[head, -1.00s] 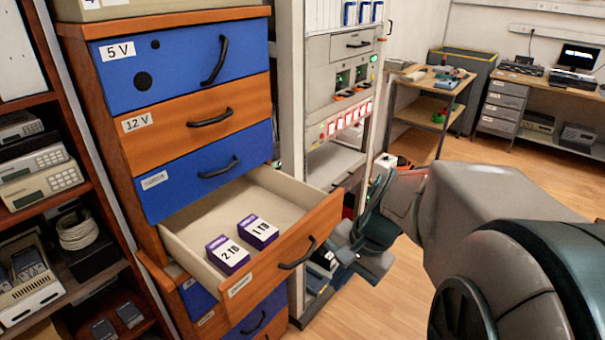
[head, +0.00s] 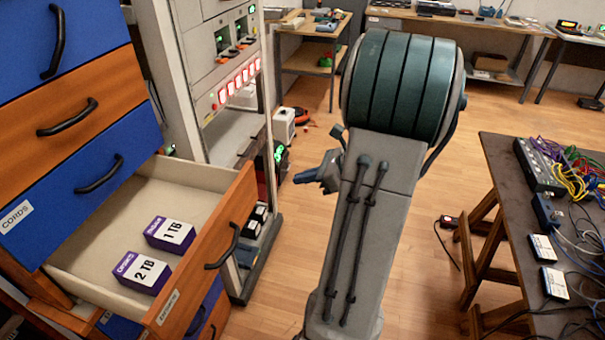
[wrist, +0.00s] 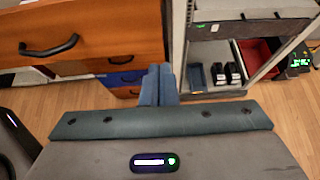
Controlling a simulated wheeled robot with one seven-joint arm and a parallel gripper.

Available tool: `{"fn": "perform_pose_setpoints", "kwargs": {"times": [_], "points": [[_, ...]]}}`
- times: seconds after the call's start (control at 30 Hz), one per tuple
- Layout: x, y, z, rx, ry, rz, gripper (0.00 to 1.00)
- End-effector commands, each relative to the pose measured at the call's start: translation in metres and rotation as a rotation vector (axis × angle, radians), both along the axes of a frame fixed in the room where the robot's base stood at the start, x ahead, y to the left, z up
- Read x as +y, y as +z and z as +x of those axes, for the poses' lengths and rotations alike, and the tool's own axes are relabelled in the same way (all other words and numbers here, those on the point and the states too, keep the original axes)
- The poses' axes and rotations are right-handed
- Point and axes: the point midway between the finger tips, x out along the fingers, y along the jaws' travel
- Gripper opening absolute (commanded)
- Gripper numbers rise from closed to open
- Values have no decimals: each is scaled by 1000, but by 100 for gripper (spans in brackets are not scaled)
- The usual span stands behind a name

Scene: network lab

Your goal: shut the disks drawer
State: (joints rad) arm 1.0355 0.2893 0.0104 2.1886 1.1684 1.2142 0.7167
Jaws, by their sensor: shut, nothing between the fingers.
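The open drawer (head: 235,215) has an orange wooden front, a black handle (head: 226,247) and a small label too small to read. It is pulled well out of the cabinet. Inside lie two purple and white disk boxes, marked 1 TB (head: 170,233) and 2 TB (head: 142,271). My gripper (head: 322,174) is shut and empty, to the right of the drawer front and apart from it. In the wrist view my gripper (wrist: 158,85) points forward, with an orange drawer front (wrist: 90,32) and its black handle (wrist: 48,48) at the upper left.
The blue and orange cabinet (head: 70,120) has closed drawers above the open one. A metal equipment rack (head: 195,75) stands just behind it. A dark table (head: 530,200) with cables and devices is at the right.

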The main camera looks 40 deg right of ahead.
Motion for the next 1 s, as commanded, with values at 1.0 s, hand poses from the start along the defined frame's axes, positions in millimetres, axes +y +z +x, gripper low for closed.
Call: {"fn": "perform_pose_setpoints", "kwargs": {"times": [1.0], "points": [[57, -33, 79, 0, -1, -2, 0]]}}
